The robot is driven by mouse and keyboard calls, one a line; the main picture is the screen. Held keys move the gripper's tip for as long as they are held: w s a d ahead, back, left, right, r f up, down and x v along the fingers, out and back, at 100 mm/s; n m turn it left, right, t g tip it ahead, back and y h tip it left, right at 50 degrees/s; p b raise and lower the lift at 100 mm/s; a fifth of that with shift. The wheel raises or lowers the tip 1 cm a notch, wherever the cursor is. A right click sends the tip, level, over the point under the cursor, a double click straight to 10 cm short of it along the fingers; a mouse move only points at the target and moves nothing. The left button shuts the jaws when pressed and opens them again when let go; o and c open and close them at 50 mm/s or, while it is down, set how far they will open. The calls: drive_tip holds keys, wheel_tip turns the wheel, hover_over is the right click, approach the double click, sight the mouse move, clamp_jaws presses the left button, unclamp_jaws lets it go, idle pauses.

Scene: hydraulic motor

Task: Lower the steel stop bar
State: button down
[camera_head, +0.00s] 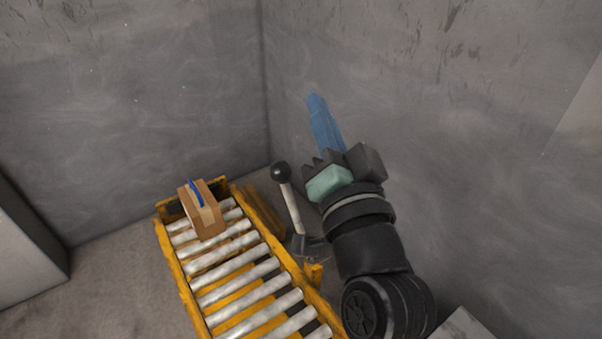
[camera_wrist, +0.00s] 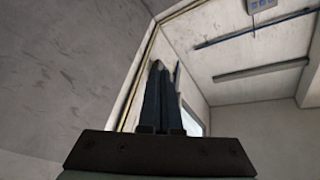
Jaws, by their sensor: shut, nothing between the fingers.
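A lever with a pale metal rod (camera_head: 291,207) and a black ball knob (camera_head: 280,172) stands beside the right side of the roller conveyor (camera_head: 172,262), leaning a little left at the top. I cannot single out a steel stop bar with certainty; the conveyor's far end is partly hidden by a box. My gripper (camera_head: 317,100) is to the right of the lever, its blue fingers pointing up and away, apart from the knob. In the wrist view its fingers (camera_wrist: 158,68) are together with nothing between them.
A brown cardboard box (camera_head: 207,222) with a blue item (camera_head: 196,192) on it sits on the rollers near the far end. Grey walls (camera_head: 400,80) meet in a corner behind. A light block (camera_head: 25,250) stands at left. Floor (camera_head: 120,290) is clear left of the conveyor.

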drive_tip(key=d+f+m+g+b, duration=0.1)
drive_tip(key=f+m, duration=0.2)
drive_tip(key=f, duration=0.6)
drive_tip(key=s+d+f+m+g+b, duration=0.1)
drive_tip(key=f+m, duration=0.3)
drive_tip(key=f, duration=0.6)
drive_tip(key=shift+s+d+f, duration=0.3)
drive_tip(key=shift+d, duration=0.5)
drive_tip(key=w+a+p, duration=0.2)
drive_tip(key=w+a, duration=0.4)
drive_tip(key=w, duration=0.1)
drive_tip(key=shift+w, duration=0.25)
drive_tip(key=shift+f, duration=0.15)
